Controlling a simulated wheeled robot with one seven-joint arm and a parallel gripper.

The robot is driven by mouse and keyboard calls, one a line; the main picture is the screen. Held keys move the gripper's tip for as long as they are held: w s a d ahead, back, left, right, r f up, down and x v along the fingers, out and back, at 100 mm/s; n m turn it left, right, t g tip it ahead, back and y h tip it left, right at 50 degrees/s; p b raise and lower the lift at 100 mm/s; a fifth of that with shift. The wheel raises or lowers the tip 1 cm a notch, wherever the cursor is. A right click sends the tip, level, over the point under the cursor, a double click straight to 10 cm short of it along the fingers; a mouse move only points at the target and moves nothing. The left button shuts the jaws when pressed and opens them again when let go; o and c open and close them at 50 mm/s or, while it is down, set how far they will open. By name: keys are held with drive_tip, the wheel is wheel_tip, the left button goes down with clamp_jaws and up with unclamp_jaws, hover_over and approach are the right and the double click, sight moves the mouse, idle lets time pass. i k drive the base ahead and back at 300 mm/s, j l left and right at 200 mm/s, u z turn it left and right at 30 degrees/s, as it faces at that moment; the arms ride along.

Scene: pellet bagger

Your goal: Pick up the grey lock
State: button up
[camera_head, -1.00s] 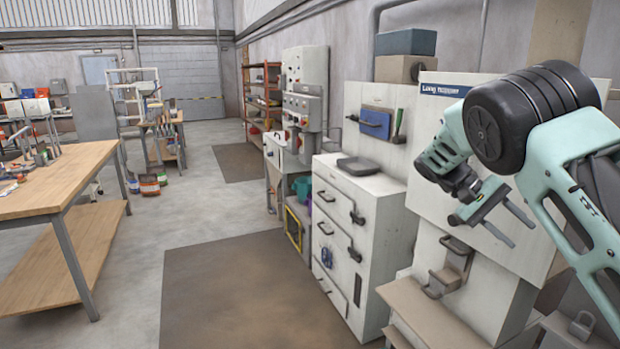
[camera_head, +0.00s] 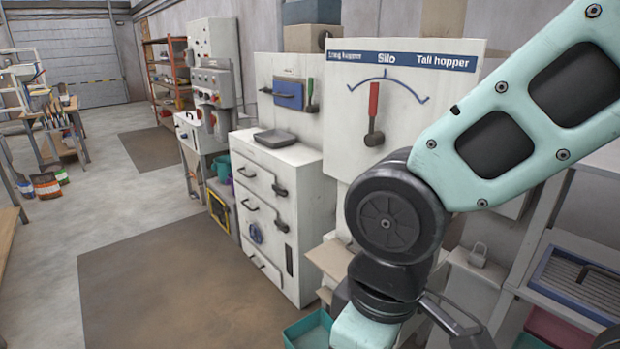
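A small grey lock (camera_head: 478,256) with a thin shackle shows in the head view, right of my wrist. It appears to rest on a pale ledge below the panel, against a light backing. My arm crosses the right half of the view, and its dark joint is left of the lock in the picture. My wrist runs off the bottom edge, so my gripper's fingertips are not seen. I cannot tell how far the wrist is from the lock in depth.
A panel (camera_head: 345,95) with a red-handled lever (camera_head: 374,112) stands behind my arm. A white drawer cabinet (camera_head: 290,185) is to its left. A teal bin (camera_head: 309,330) sits low in front. A shelf with a blue-framed grille (camera_head: 580,275) is at right.

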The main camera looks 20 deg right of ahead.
sight(475, 258)
drive_tip(key=i+j+z, duration=0.2)
drive_tip(key=i+j, duration=0.8)
drive_tip(key=i, duration=0.15)
drive_tip(key=i+j+z, duration=0.1)
drive_tip(key=z, duration=3)
